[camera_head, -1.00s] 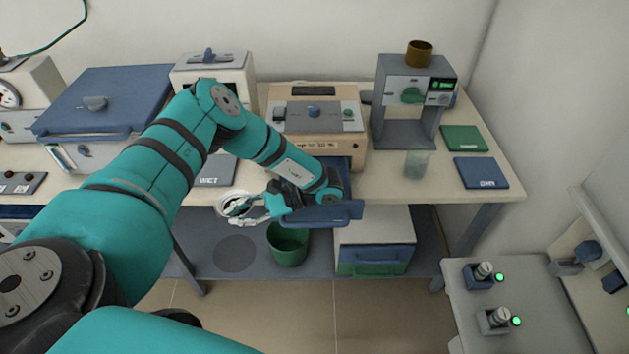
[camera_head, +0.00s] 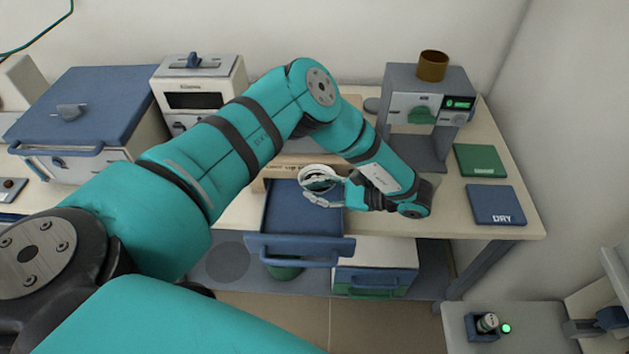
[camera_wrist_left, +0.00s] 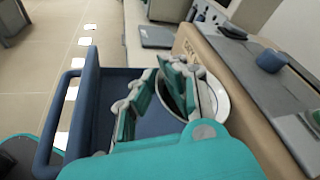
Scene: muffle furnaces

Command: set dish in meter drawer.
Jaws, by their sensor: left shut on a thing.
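The dish (camera_head: 318,174) is a small white round bowl with a dark inside. My left gripper (camera_head: 322,188) is shut on its rim and holds it above the back part of the open blue drawer (camera_head: 290,222). In the left wrist view the dish (camera_wrist_left: 214,100) shows between and behind the fingers (camera_wrist_left: 160,98), over the drawer (camera_wrist_left: 84,115) and close to the beige meter housing. Whether the dish touches the drawer floor cannot be told. The drawer is pulled out from the beige meter (camera_head: 270,170), which my arm mostly covers. My right gripper is not in view.
A grey stand (camera_head: 415,140) with a brown cup on top is right of my forearm. Green (camera_head: 481,160) and blue DRY (camera_head: 495,204) mats lie on the right of the bench. A white box with a blue handle (camera_head: 375,265) sits below, beside a green bin.

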